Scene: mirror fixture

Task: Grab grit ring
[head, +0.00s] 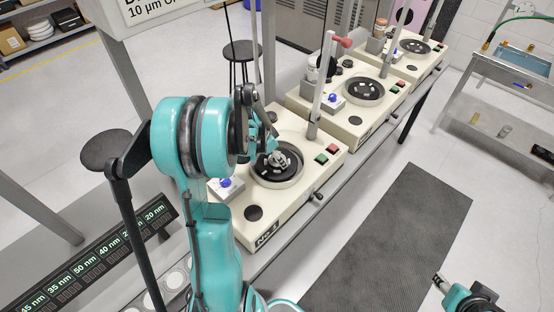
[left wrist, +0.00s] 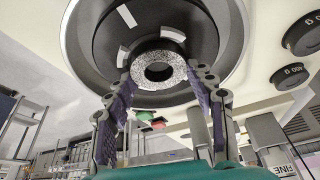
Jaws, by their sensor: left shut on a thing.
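The grit ring (left wrist: 178,69) is a grey speckled ring with a round hole. In the left wrist view it sits between my two finger pads, over the centre of a black round plate (left wrist: 112,42) with white marks. My left gripper (left wrist: 160,78) is shut on the ring. In the head view my left gripper (head: 270,146) reaches down over the plate of the nearest machine (head: 318,184), labelled No.1, and partly covers the ring (head: 280,158). I cannot tell whether the ring touches the plate. My right gripper (head: 438,280) is at the lower right, away from the machines; its jaws are unclear.
Two similar cream machines (head: 362,108) (head: 418,55) stand behind in a row. Red and green buttons (head: 326,153) and a post (head: 318,95) are close to my left gripper. A dark floor mat (head: 395,245) lies clear on the right. A metal side table (head: 500,85) stands at the far right.

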